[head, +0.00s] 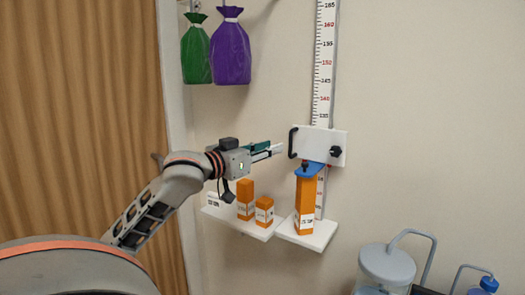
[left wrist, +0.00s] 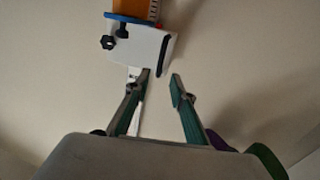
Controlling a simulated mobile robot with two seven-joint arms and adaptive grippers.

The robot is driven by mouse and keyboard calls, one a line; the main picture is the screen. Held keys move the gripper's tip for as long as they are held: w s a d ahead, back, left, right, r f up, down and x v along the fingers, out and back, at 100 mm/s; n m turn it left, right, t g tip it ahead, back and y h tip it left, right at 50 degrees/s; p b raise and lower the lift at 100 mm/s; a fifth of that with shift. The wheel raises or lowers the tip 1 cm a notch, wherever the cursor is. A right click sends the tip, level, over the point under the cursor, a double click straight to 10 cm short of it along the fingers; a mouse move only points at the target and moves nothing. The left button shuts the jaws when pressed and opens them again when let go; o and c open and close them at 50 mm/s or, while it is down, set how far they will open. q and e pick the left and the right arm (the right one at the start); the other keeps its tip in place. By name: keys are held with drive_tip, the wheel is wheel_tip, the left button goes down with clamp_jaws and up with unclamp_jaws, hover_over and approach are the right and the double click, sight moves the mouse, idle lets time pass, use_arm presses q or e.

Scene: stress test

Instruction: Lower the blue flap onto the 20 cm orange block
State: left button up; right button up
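The blue flap (head: 308,169) sticks out below a white carriage (head: 324,146) on a vertical ruler. It lies at the top of the tallest orange block (head: 305,205), touching or very close; I cannot tell which. The block stands upright on a white shelf, its label too small to read surely. The carriage has a black handle (head: 293,142) on its left and a black knob (head: 336,151). My left gripper (head: 281,149) is open and empty, just left of the handle. In the left wrist view the handle (left wrist: 163,55) is ahead of the parted fingers (left wrist: 162,77). My right gripper is out of view.
Two shorter orange blocks (head: 245,200) (head: 264,212) stand on a left shelf (head: 233,222). The right shelf (head: 308,236) carries the tall block. Green (head: 196,52) and purple bags (head: 231,52) hang above my arm. A clear jug (head: 386,268) stands lower right. The right wall is bare.

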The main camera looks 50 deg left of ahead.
use_arm(q)
drive_tip(key=shift+s, duration=1.15)
drive_tip(key=shift+f, duration=0.1)
